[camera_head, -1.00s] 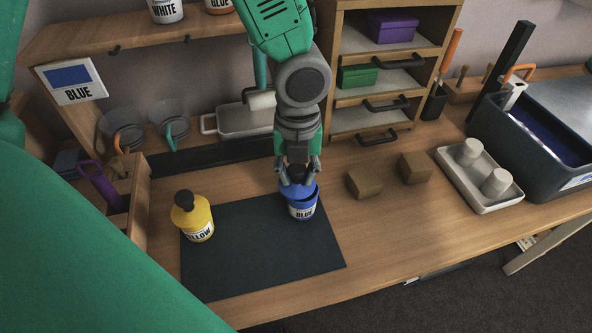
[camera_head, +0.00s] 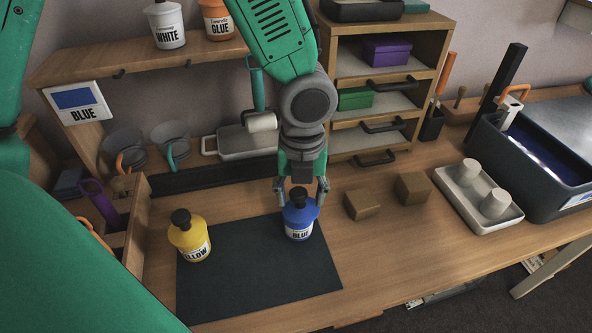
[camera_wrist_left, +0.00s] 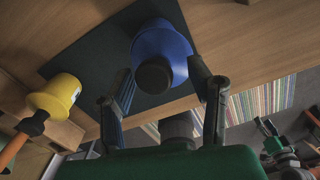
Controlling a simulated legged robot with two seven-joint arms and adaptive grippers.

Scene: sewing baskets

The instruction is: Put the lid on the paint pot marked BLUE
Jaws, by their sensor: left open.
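The paint pot marked BLUE (camera_head: 299,233) stands upright on the dark mat (camera_head: 235,283). Its blue lid (camera_head: 297,212) with a black knob (camera_head: 298,196) sits on top of it and looks level. My left gripper (camera_head: 301,186) is just above, its fingers apart on either side of the knob and not closed on it. In the left wrist view, the lid (camera_wrist_left: 174,48) and knob (camera_wrist_left: 153,77) lie between the open fingers (camera_wrist_left: 160,82).
A yellow pot (camera_head: 189,243) with a black knob stands left on the mat. Two brown blocks (camera_head: 362,204) and a white tray (camera_head: 492,219) are to the right. A shelf unit (camera_head: 345,140) stands behind. The mat's front is clear.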

